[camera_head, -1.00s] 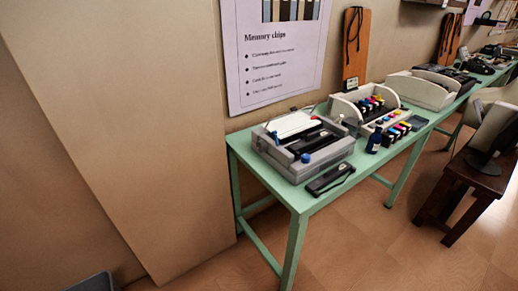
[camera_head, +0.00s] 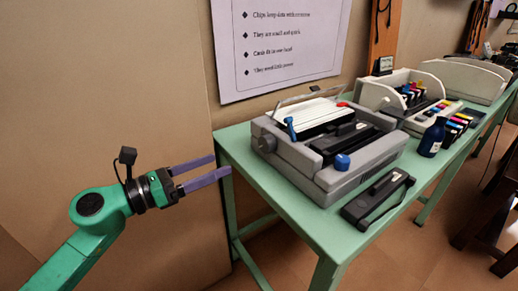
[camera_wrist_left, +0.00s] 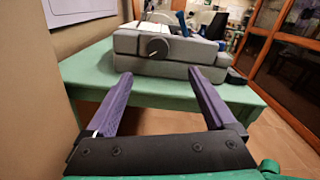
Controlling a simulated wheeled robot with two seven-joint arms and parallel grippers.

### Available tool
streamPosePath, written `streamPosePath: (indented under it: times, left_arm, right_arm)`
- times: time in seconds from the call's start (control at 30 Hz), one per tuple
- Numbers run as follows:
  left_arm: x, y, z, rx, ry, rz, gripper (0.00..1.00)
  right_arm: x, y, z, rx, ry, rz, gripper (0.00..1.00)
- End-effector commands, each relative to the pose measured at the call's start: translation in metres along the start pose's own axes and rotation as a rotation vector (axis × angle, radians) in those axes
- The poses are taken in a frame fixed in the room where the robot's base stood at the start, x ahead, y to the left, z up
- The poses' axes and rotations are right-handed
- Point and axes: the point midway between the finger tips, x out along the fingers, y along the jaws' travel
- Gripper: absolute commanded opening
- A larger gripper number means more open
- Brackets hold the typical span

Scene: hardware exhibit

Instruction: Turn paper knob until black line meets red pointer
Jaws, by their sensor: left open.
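A grey printer (camera_head: 325,145) stands on the green table, with white paper (camera_head: 311,116) in its top. The paper knob (camera_head: 266,143) is a dark round knob on the printer's left side. It faces me in the left wrist view (camera_wrist_left: 157,48), with a pale mark on it too small to read. A small red part (camera_head: 343,104) shows at the printer's back; I cannot tell whether it is the pointer. My left gripper (camera_head: 223,166) is open and empty, left of the table edge and apart from the knob. Its two purple fingers (camera_wrist_left: 160,80) point toward the printer. My right gripper is out of view.
A black bar-like part (camera_head: 378,198) lies at the table's front edge. A blue bottle (camera_head: 432,137), coloured cartridges (camera_head: 459,122) and a second, cream printer (camera_head: 396,88) stand to the right. The green table's (camera_head: 240,150) left end is clear. A wall rises behind.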

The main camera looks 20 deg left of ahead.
Motion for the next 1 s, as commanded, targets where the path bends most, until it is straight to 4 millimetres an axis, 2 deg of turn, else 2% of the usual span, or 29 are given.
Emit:
streamPosePath:
  times: [0.1, 0.33, 0.6, 0.77, 1.0]
  left_arm:
    - [0.027, -0.001, 0.003, 0.004, -0.001, -0.003, 0.89]
    - [0.071, 0.001, 0.005, 0.002, -0.003, 0.004, 0.89]
    - [0.113, 0.003, 0.006, -0.008, -0.007, 0.008, 0.89]
    - [0.126, 0.003, 0.003, -0.006, -0.004, 0.007, 0.89]
    - [0.127, 0.002, 0.0, -0.007, -0.002, 0.006, 0.89]
  right_arm:
    - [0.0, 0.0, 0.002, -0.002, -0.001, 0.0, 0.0]
    - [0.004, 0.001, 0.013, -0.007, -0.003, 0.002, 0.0]
    - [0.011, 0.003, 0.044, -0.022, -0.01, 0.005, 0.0]
    - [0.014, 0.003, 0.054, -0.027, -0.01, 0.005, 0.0]
    - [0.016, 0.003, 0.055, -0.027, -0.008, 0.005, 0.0]
